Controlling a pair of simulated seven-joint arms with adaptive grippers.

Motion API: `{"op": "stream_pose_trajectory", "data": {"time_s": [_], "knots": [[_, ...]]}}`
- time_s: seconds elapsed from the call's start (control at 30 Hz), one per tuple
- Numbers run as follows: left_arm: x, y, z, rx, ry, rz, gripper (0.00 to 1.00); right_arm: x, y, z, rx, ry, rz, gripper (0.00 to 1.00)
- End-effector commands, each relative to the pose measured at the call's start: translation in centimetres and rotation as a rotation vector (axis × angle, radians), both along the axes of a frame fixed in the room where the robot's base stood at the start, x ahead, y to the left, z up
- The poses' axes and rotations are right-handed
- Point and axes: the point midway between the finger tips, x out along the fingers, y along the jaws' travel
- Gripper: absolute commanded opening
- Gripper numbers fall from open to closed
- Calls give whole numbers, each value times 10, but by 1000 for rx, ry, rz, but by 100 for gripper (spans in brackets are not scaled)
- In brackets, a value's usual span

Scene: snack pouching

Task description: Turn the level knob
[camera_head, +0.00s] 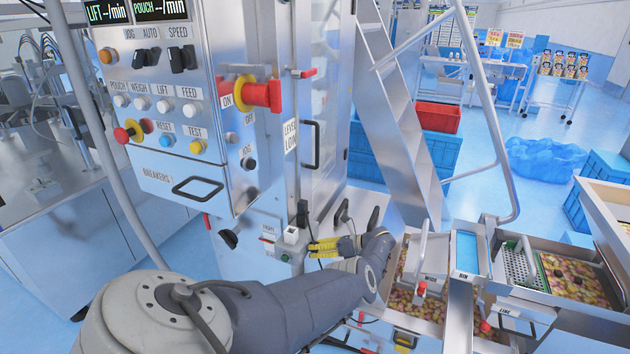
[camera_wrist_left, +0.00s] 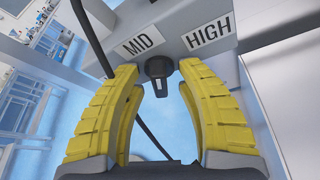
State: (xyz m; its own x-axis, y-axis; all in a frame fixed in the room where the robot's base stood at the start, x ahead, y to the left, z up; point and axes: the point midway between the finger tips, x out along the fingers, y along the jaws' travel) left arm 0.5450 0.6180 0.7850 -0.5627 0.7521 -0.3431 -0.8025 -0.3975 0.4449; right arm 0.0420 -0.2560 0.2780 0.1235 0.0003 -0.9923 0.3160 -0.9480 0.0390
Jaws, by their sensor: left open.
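The level knob (camera_wrist_left: 157,68) is a small dark knob on a grey box (camera_wrist_left: 217,12) with MID and HIGH labels in the left wrist view. My left gripper (camera_wrist_left: 158,74) is open, with its two yellow fingers on either side of the knob. I cannot tell whether either finger touches it. In the head view my left gripper (camera_head: 313,247) is beside the lower right of the control cabinet, fingers pointing left. The knob is not clear in the head view. My right gripper is not in view.
The control cabinet (camera_head: 165,172) stands above and left of my gripper, with several buttons and a large red switch (camera_head: 262,95). A dark cable (camera_wrist_left: 92,40) runs close to the left finger. Bins of snacks (camera_head: 428,300) and a metal stair (camera_head: 395,110) are at the right.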

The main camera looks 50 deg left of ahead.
Motion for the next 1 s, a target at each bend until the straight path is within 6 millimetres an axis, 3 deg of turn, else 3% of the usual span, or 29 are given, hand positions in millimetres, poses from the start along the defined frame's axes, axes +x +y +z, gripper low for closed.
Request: {"op": "stream_pose_trajectory", "data": {"time_s": [0.17, 0.5, 1.0], "knots": [[0, 0, 0, 0, 0, 0, 39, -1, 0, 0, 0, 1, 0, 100], [0, 0, 0, 0, 1, 1, 0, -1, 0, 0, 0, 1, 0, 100], [-1, 1, 0, 23, -42, 2, 0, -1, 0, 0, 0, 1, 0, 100]]}}
